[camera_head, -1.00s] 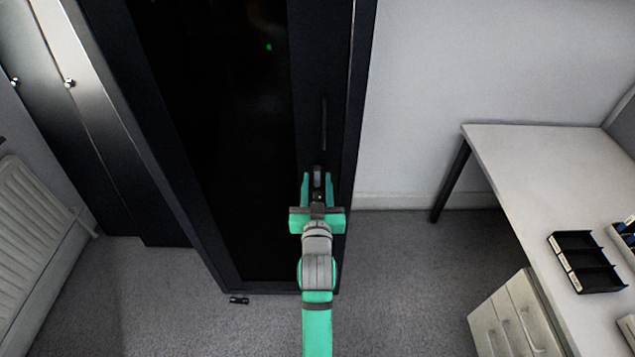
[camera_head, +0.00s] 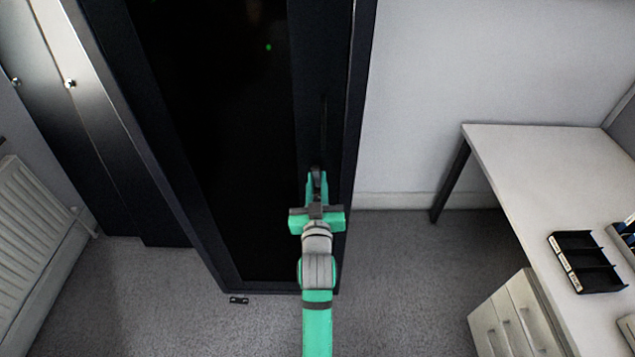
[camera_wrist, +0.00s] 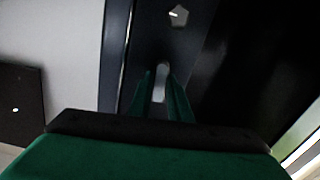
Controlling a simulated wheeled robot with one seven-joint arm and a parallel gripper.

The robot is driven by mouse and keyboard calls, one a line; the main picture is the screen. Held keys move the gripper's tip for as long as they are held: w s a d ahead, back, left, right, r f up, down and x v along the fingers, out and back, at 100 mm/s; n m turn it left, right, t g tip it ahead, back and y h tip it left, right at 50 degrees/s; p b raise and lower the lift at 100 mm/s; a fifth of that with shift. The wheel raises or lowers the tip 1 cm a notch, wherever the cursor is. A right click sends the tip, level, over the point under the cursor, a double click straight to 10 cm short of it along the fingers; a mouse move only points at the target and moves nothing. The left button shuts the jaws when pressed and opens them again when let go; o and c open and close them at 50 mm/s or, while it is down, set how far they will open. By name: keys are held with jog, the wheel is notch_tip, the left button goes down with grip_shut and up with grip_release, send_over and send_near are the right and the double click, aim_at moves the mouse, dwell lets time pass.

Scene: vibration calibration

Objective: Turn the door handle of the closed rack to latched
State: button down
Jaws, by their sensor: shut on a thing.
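The tall black rack (camera_head: 232,200) stands in front of me with its door closed. The door handle is a narrow dark upright bar (camera_head: 323,122) on the right part of the door. My gripper (camera_head: 317,178) is at the handle's lower end, with its green fingers close together. In the wrist view, my gripper (camera_wrist: 161,88) is shut on a pale grey part of the handle (camera_wrist: 161,72) between the fingers. Most of the gripped part is hidden by the fingers in the head view. The handle's exact turn is hard to tell.
A white desk (camera_head: 535,170) with a black tray (camera_head: 586,262) stands at the right, above a drawer unit (camera_head: 508,318). A white radiator (camera_head: 35,235) is at the left. A small dark object (camera_head: 239,300) lies on the carpet. The floor between rack and desk is clear.

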jog(key=n, duration=0.8)
jog(key=shift+n, duration=0.4)
jog(key=n, duration=0.4)
jog(key=shift+d+n, duration=0.1)
jog(key=shift+n, duration=1.7)
jog(key=shift+w, duration=0.15)
jog(key=shift+d, duration=0.15)
jog(key=c, duration=1.6)
grip_release()
jog(key=shift+c, duration=0.2)
jog(key=shift+a, duration=0.25)
jog(key=shift+s, duration=0.2)
